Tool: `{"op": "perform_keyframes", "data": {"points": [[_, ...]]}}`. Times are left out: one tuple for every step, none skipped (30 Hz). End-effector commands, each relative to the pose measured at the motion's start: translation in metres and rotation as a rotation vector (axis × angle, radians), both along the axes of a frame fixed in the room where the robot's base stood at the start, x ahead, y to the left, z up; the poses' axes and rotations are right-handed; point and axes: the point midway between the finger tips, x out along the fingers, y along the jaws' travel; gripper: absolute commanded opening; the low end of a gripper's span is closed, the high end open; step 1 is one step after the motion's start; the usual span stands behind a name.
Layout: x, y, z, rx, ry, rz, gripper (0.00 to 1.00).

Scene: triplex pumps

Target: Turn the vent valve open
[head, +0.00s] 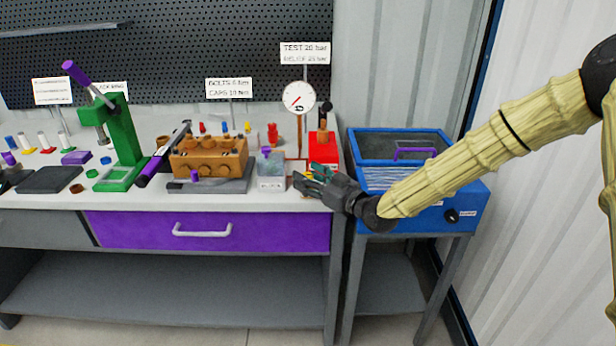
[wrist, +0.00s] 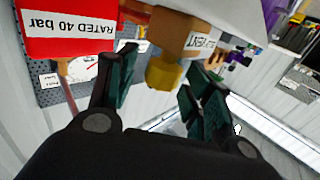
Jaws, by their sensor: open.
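The vent valve shows in the wrist view as a yellow knob (wrist: 164,75) on a brown block (wrist: 186,36) labelled VENT. My gripper (wrist: 160,72) is open, with one teal finger to the left of the knob and the other to the right and lower. The knob appears between the fingertips, and no grip on it shows. In the head view my gripper (head: 308,181) is at the bench's right front corner, in front of the red box, and mostly hides the valve there.
The red box (wrist: 70,30) marked RATED 40 bar is close to the left finger. A pressure gauge (head: 299,97) stands behind on a copper pipe. A blue washer tank (head: 415,215) is at right.

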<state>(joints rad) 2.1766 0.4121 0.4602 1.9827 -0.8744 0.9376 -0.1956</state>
Motion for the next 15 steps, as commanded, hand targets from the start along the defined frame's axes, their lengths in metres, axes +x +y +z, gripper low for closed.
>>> {"op": "perform_keyframes", "data": {"points": [[-0.004, -0.005, 0.000, 0.001, 0.001, -0.001, 0.51], [-0.007, -0.008, 0.000, 0.000, 0.001, -0.001, 0.51], [-0.012, -0.012, 0.000, 0.001, 0.001, -0.001, 0.51], [-0.015, -0.016, 0.000, 0.002, 0.001, -0.002, 0.51], [-0.019, -0.021, 0.001, 0.002, 0.001, -0.002, 0.51], [-0.024, -0.026, 0.001, 0.001, 0.001, -0.002, 0.51], [-0.028, -0.030, 0.000, 0.001, 0.001, -0.002, 0.51], [-0.032, -0.034, 0.000, 0.001, 0.001, -0.002, 0.51], [-0.037, -0.040, 0.000, 0.001, 0.001, -0.002, 0.51], [-0.041, -0.044, 0.000, 0.001, 0.001, -0.003, 0.51], [-0.045, -0.047, 0.000, 0.002, 0.002, -0.002, 0.51], [-0.050, -0.052, 0.001, 0.002, 0.001, -0.002, 0.51], [-0.053, -0.056, 0.001, 0.002, 0.001, -0.002, 0.51], [-0.056, -0.059, 0.000, 0.002, 0.001, -0.002, 0.51], [-0.061, -0.063, 0.000, 0.002, 0.002, -0.002, 0.51]]}}
